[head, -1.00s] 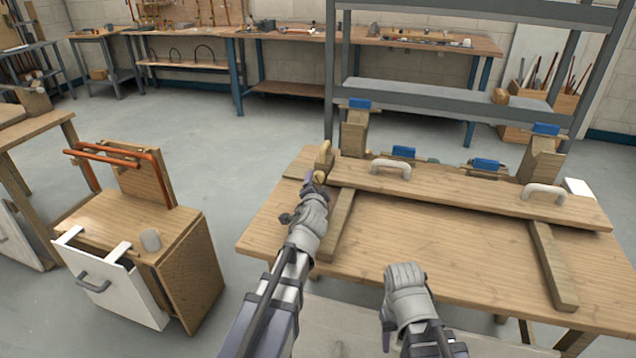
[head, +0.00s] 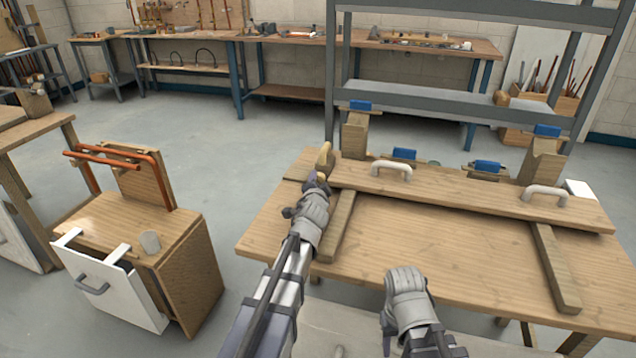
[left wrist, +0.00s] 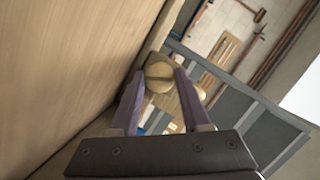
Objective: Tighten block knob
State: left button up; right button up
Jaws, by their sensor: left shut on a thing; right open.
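A round wooden knob (left wrist: 160,75) with a slot-like line across its face sits between the purple fingers of my left gripper (left wrist: 157,88) in the left wrist view. The fingers are shut on it. In the head view my left gripper (head: 314,181) is at the left end of the long board, by a small upright wooden block (head: 325,158); the knob is mostly hidden there. My right gripper (head: 404,274) is over the near edge of the workbench, apart from the block and with nothing visible in it; its fingertips are hard to make out.
The workbench (head: 440,235) carries a long board (head: 460,193) with two pale handles (head: 392,167) and wooden battens. Blue-topped clamps (head: 487,166) stand along its far side. A metal shelf rises behind. A wooden cabinet (head: 190,260) stands at left, with open floor between.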

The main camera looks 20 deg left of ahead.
pick_arm(q)
grip_shut()
jog(key=shift+f+m+y+b, duration=0.2)
jog(key=shift+m+y+b, duration=0.1)
jog(key=shift+m+b, duration=0.45)
jog(key=shift+r+m+t+y+b, duration=0.1)
jog(key=shift+m+t+y+b, duration=0.25)
jog(key=shift+m, duration=0.4)
jog(key=o, duration=0.8)
grip_release()
jog(key=shift+o, duration=0.2)
jog(key=shift+r, duration=0.15)
